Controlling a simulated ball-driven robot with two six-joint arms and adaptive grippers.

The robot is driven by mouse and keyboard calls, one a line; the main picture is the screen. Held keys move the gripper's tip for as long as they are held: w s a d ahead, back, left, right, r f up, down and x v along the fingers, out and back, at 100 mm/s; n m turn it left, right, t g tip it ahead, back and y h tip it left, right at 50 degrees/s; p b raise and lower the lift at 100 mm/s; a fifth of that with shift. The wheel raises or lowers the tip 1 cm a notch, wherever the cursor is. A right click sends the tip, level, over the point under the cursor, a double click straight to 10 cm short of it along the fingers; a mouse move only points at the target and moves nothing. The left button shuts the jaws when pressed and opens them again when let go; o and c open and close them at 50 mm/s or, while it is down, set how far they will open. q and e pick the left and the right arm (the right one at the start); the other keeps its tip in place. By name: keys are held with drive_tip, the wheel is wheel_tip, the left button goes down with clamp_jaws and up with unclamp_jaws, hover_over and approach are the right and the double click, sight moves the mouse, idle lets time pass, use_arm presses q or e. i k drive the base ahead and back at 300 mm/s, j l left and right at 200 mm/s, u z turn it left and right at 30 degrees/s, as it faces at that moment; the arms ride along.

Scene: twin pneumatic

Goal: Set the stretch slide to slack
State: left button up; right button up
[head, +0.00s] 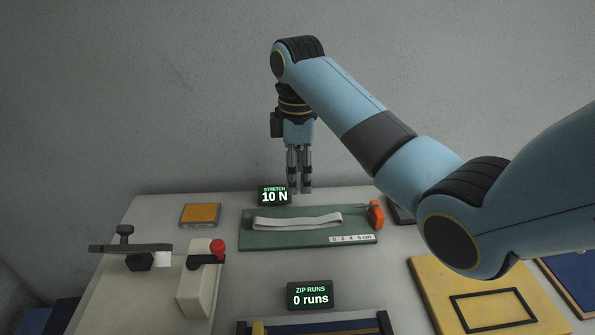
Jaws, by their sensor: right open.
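The stretch rig is a green board (270,238) at the middle of the table, with a pale elastic strap (297,222) lying along it. An orange block (376,214), which looks like the stretch slide, sits at the board's right end. A white scale (350,239) marked in cm is on the front right of the board. The stretch display (274,196) behind the board reads 10 N. My right gripper (299,188) points down, open and empty, near the board's back edge and left of the orange block. My left gripper is out of view.
The zip runs display (310,295) reads 0 runs in front. A cream block with a red knob (217,247) and a dark lever clamp (130,248) stand left. An orange pad (200,214) lies back left. A yellow board (440,290) lies right, below my right arm.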

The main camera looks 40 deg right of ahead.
sight(376, 212)
drive_tip(key=k, duration=1.5)
